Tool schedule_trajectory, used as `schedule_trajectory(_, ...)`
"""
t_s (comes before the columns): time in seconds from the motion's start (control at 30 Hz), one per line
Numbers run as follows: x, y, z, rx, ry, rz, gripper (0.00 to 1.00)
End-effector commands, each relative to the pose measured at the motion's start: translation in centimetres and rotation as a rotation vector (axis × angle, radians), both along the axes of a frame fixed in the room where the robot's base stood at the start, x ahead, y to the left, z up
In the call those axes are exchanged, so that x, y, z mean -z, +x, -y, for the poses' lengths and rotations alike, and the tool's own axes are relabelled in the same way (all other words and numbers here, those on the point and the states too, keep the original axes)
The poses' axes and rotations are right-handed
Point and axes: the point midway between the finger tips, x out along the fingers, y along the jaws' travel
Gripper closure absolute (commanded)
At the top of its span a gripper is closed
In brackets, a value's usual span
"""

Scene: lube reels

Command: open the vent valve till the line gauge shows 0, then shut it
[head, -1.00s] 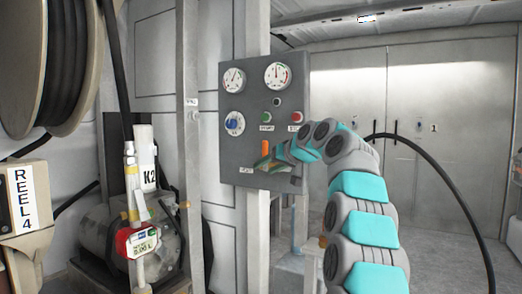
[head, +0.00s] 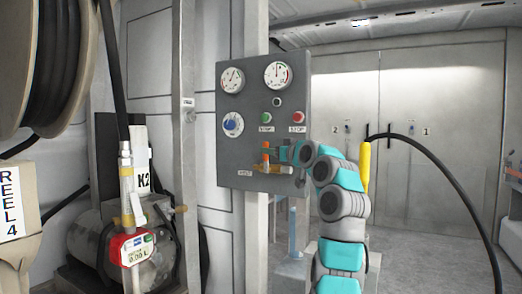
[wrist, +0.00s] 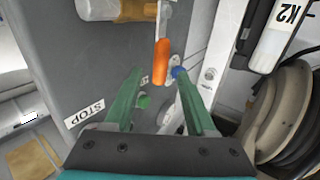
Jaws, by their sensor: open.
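The vent valve has an orange lever (head: 265,145) that stands upright over a short horizontal pipe with a brass part (head: 272,169), low on the grey panel (head: 235,160). The lever also shows in the wrist view (wrist: 161,62). My gripper (head: 270,152) is at the lever, and a green finger crosses in front of it. In the wrist view my gripper (wrist: 159,72) is open, with the lever's orange end between the fingertips and a gap on both sides. Two round gauges, left (head: 232,80) and right (head: 277,75), sit above; their scales are too small to read.
A blue knob (head: 232,124), a green button (head: 266,117) and a red button (head: 298,118) are on the panel above the valve. A black hose (head: 445,178) with a yellow part (head: 365,165) hangs right of my arm. A post (head: 187,150) stands left of the panel.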

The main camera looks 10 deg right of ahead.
Motion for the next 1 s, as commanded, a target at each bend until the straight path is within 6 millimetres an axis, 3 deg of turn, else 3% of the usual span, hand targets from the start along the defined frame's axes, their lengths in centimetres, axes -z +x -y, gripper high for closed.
schedule_trajectory(0.17,-0.2,0.9,-0.4,-0.001,0.0,0.0,0.44)
schedule_trajectory(0.63,-0.2,5.6,-2.1,-0.002,0.001,-0.004,0.44)
schedule_trajectory(1.0,-0.1,7.1,-2.6,0.0,0.0,0.001,0.44)
